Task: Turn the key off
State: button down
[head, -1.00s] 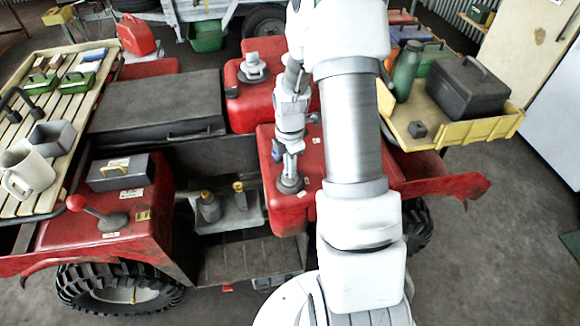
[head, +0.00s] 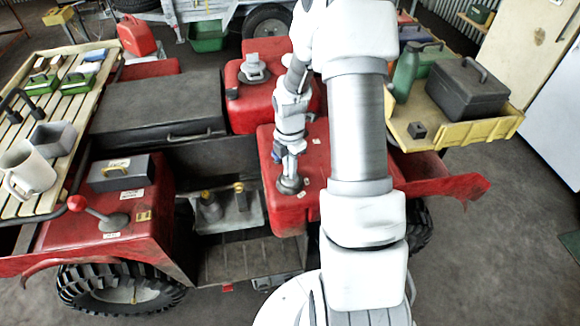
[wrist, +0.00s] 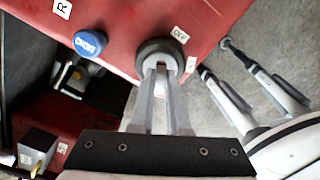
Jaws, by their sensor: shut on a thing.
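The key (wrist: 160,77) is a small pale piece in a round dark switch (wrist: 159,57) on the red body panel. My gripper (wrist: 161,72) is shut on the key, with its fingertips at the switch. In the head view my gripper (head: 290,168) points down at the switch base (head: 290,186) on the red panel; the key itself is too small to make out there. Two white labels sit beside the switch in the wrist view. One label (wrist: 180,35) appears to read OFF; the other (wrist: 190,65) is hard to read.
A blue choke knob (wrist: 89,43) stands left of the switch. A red-knobbed lever (head: 98,212) and a grey box (head: 121,173) are on the left fender. A slatted rack with a mug (head: 28,170) is at far left, a yellow tray (head: 470,130) at right.

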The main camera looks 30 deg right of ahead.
jog(key=shift+n+p, duration=0.3)
jog(key=shift+n, duration=1)
